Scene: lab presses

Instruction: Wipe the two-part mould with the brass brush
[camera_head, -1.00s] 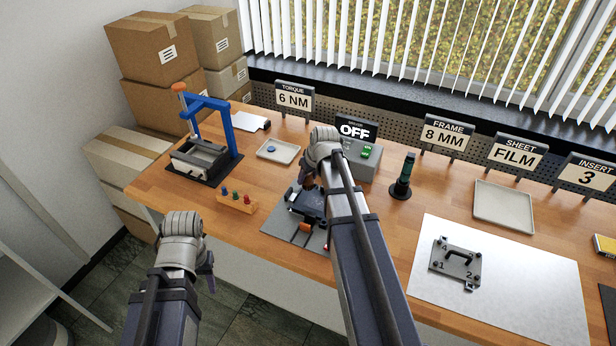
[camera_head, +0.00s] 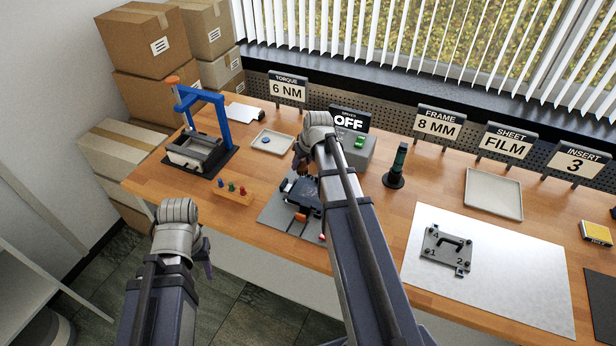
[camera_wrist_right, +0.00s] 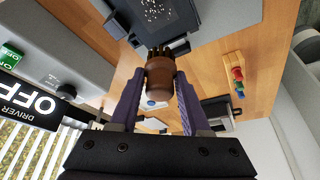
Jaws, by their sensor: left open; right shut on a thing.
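My right gripper (camera_wrist_right: 160,95) is shut on the brass brush (camera_wrist_right: 159,78), a brown round handle with short bristles, held bristles toward the dark block. In the head view the right gripper (camera_head: 300,165) is over the far side of that block, and the brush is mostly hidden. The block (camera_head: 303,192), apparently the mould, stands on a grey plate and has an orange part at its front. In the right wrist view its dark face (camera_wrist_right: 165,12) carries white specks. I cannot tell whether the bristles touch it. My left gripper (camera_head: 206,255) is open and empty, in front of the table.
A blue-framed press (camera_head: 205,103) stands at the back left. Coloured pegs in a wooden block (camera_head: 233,194) lie left of the grey plate. The grey driver box (camera_head: 358,158) and a dark green-topped tool (camera_head: 396,170) stand close behind and right. A handled plate (camera_head: 447,250) lies on a white sheet.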

